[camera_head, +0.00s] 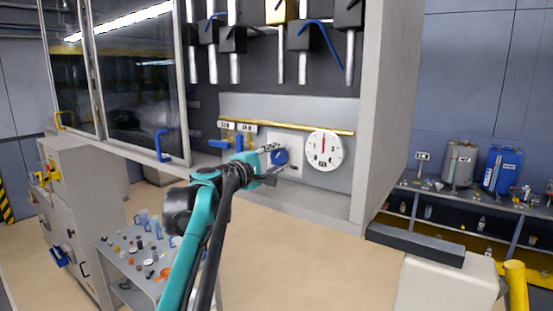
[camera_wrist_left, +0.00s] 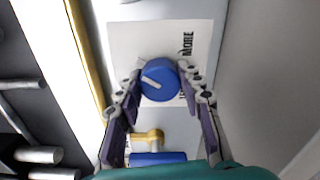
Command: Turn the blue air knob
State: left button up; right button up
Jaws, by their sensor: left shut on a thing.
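The blue air knob (camera_head: 280,157) sits on a pale label plate on the grey panel, left of a round white gauge (camera_head: 323,150). In the left wrist view the blue knob (camera_wrist_left: 160,80) has a white pointer line slanting across it, and the word MORE shows beside it. My left gripper (camera_head: 271,162) is at the knob. In the left wrist view its two fingers (camera_wrist_left: 160,92) are on either side of the knob, shut on it. My right gripper is in neither view.
A brass pipe (camera_head: 290,127) runs above the knob, with blue-handled valves (camera_head: 239,143) to the left. A glass door with a blue handle (camera_head: 162,145) stands open at left. A cart (camera_head: 150,285) with small items stands below.

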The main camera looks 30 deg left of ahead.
pick_arm(q)
jog(key=shift+r, duration=0.1)
jog(key=o, duration=1.2)
jog(key=shift+c, duration=0.2)
jog(key=shift+w, duration=0.2)
jog(key=shift+s, duration=0.1)
jog(key=s+a, duration=0.1)
jog(key=s, duration=1)
jog(key=shift+s, duration=0.35)
